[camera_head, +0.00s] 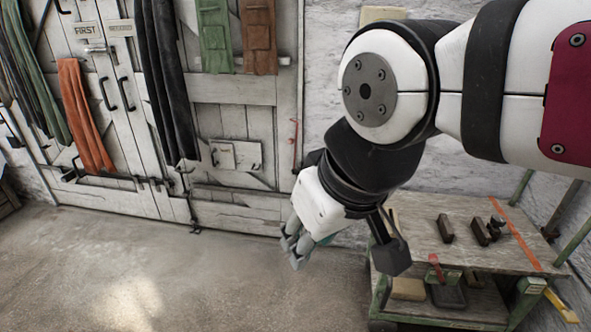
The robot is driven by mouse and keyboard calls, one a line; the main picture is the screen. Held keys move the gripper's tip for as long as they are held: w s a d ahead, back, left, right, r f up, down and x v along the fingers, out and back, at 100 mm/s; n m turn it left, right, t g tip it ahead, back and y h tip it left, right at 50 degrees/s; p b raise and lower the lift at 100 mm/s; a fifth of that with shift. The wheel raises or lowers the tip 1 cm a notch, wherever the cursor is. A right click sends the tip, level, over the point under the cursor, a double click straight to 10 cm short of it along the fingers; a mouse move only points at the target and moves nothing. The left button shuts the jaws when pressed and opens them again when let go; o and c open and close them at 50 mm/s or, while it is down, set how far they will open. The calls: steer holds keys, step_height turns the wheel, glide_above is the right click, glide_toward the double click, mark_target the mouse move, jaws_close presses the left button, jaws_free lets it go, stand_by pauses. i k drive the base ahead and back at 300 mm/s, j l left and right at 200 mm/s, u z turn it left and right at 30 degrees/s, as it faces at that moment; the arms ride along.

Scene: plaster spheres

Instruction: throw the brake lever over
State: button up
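A small red-handled lever (436,265) stands on a green mount at the front of the workbench, below its top board. It may be the brake lever, but no label confirms this. My gripper (293,249) hangs in front of the door, to the left of the bench and well apart from the red-handled lever. Its grey fingers point down and left. The gap between the fingertips is too small and angled to judge, and I see nothing held in them. A bit of teal shows behind the fingers.
The workbench (407,218) has green legs, with dark blocks (446,228) and an orange stripe on top. A yellow bar (561,306) juts out at its right. Large white doors (240,118) with hanging cloths fill the back left. The floor (190,270) at left is clear.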

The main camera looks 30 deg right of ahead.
mark_target(433, 260)
steer(key=z, duration=1.7)
